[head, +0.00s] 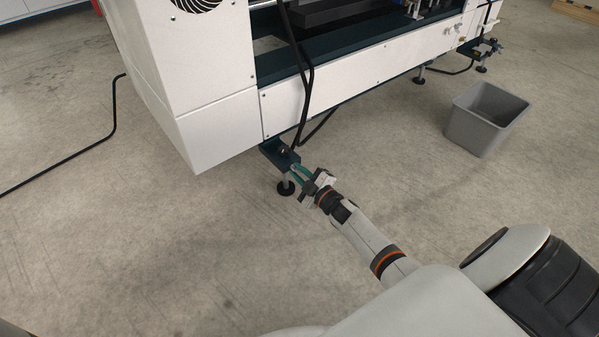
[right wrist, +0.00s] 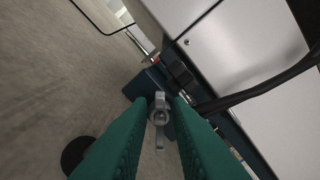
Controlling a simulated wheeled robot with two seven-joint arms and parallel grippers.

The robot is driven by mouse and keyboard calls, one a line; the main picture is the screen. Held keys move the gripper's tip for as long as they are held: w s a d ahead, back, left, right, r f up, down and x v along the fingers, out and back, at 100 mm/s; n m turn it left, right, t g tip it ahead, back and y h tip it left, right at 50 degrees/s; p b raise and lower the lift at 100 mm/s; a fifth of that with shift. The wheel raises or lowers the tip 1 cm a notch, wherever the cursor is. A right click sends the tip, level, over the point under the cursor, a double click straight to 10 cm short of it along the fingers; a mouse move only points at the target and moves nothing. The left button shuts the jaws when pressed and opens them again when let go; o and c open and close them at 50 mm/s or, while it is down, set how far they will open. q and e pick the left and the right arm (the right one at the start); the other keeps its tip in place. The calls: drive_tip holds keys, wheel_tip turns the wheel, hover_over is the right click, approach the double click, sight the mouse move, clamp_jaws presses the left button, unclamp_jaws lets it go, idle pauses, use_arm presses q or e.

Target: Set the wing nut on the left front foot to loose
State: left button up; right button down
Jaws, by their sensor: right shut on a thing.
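The left front foot (head: 286,187) stands under a dark teal bracket (head: 272,152) at the machine's near corner, its round black pad on the floor. My right gripper (head: 298,172) reaches the foot from the right, its green fingers at the bracket. In the right wrist view the grey metal wing nut (right wrist: 159,116) sits between the green fingertips of the right gripper (right wrist: 161,104), and they are shut on it. Its wings run roughly up and down in that picture. The wing nut is hidden by the fingers in the head view. My left gripper is not in view.
The white machine housing (head: 205,110) rises just behind and left of the foot. Black cables (head: 308,90) hang down close to the bracket. A grey bin (head: 483,118) stands on the floor at the right. The floor in front of the foot is clear.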

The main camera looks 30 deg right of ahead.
drive_tip(key=shift+a+f+n+b, duration=0.15)
drive_tip(key=shift+n+b, duration=0.35)
drive_tip(key=shift+n, duration=1.8)
drive_tip(key=shift+d+f+n+b, duration=0.1)
drive_tip(key=shift+n+b, duration=0.35)
drive_tip(key=shift+n, duration=1.85)
drive_tip(key=c, duration=1.6)
unclamp_jaws()
